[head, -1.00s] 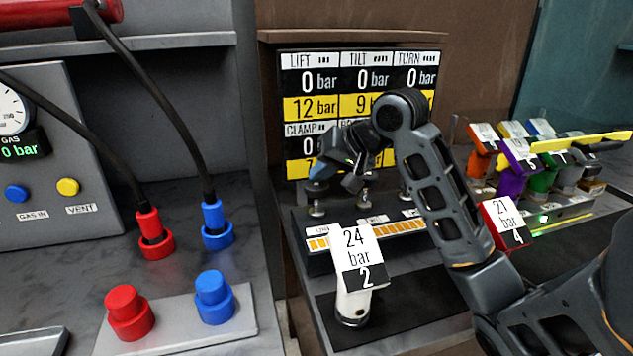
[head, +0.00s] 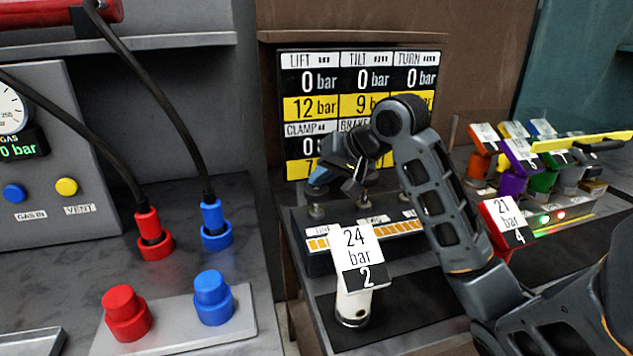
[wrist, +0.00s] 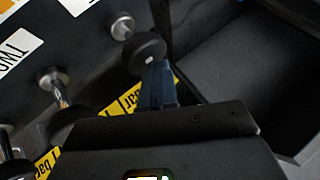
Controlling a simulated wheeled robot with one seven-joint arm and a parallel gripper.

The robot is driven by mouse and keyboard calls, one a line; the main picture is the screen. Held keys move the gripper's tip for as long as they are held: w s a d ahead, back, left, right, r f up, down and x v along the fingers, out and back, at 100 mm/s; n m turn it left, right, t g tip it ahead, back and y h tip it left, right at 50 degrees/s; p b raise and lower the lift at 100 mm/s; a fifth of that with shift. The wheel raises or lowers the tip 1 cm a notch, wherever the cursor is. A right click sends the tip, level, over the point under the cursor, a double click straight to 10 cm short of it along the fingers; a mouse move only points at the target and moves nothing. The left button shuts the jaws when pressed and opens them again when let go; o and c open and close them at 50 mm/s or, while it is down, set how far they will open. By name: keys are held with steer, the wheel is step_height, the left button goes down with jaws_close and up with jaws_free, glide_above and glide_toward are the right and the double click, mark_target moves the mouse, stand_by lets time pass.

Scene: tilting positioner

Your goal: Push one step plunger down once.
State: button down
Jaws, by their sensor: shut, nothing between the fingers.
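Several step plungers with metal stems stand in a row on the console below the pressure board. In the head view I see the left plunger (head: 316,210) and the middle plunger (head: 364,203); the right one is partly behind my arm. My gripper (head: 319,188) is shut and empty, its blue fingers pointing down just above the left plunger. In the wrist view the blue fingertips (wrist: 154,68) are close to a round black plunger cap (wrist: 143,52); I cannot tell whether they touch.
The pressure board (head: 300,80) stands behind the console, partly hidden by my arm. A white tagged handle, 24 bar (head: 357,245), stands in front. A red 21 bar block (head: 505,222) and several coloured valves (head: 515,165) are at right. Red and blue hose couplings are at left.

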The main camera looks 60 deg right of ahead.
mark_target(321, 190)
steer(key=shift+f+b, duration=0.7)
steer(key=shift+f, duration=0.35)
stand_by(0.7)
steer(key=shift+r, duration=0.1)
steer(key=shift+r+p, duration=2.5)
step_height(321, 190, up, 5)
steer(key=p, duration=0.5)
